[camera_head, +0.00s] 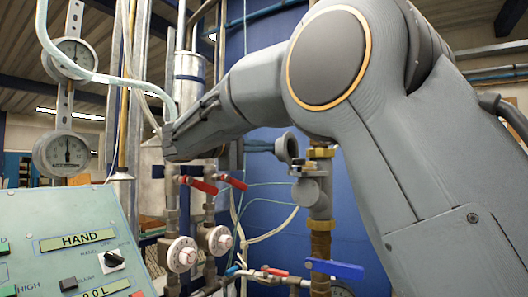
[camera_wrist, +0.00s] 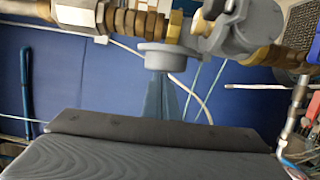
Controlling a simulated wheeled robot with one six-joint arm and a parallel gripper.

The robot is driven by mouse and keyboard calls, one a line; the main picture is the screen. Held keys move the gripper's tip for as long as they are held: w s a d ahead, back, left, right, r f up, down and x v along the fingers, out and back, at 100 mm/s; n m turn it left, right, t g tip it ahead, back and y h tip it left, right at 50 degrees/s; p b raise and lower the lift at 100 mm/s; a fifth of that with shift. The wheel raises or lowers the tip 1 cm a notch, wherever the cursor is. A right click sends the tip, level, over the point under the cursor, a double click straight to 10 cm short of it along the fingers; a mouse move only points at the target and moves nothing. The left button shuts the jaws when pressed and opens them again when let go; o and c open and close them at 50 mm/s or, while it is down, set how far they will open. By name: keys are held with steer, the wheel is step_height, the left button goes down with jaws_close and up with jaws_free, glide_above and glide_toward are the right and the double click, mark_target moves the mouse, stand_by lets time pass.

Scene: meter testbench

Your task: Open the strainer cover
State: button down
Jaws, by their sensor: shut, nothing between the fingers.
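The grey strainer body (camera_head: 318,195) sits on a vertical brass-fitted pipe, right of centre in the head view. A round grey cap with a hollow-looking face (camera_head: 287,148), which looks like the strainer cover, juts left above it. In the wrist view, the body (camera_wrist: 238,30) is at the top and the cap (camera_wrist: 165,58) hangs beside it, near a brass nut. I cannot tell whether the cover is latched. The end of my arm with my gripper (camera_head: 172,145) is left of the cap, apart from it. Its fingertips are not clearly visible; the gripper is shut and empty.
A blue valve handle (camera_head: 335,269) is under the strainer. The control panel (camera_head: 65,235) fills the lower left. Pressure gauges (camera_head: 66,152) hang at left. Thin hoses cross behind.

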steer(key=b+v, duration=0.3)
steer(key=v, duration=0.5)
steer(key=shift+d, duration=0.1)
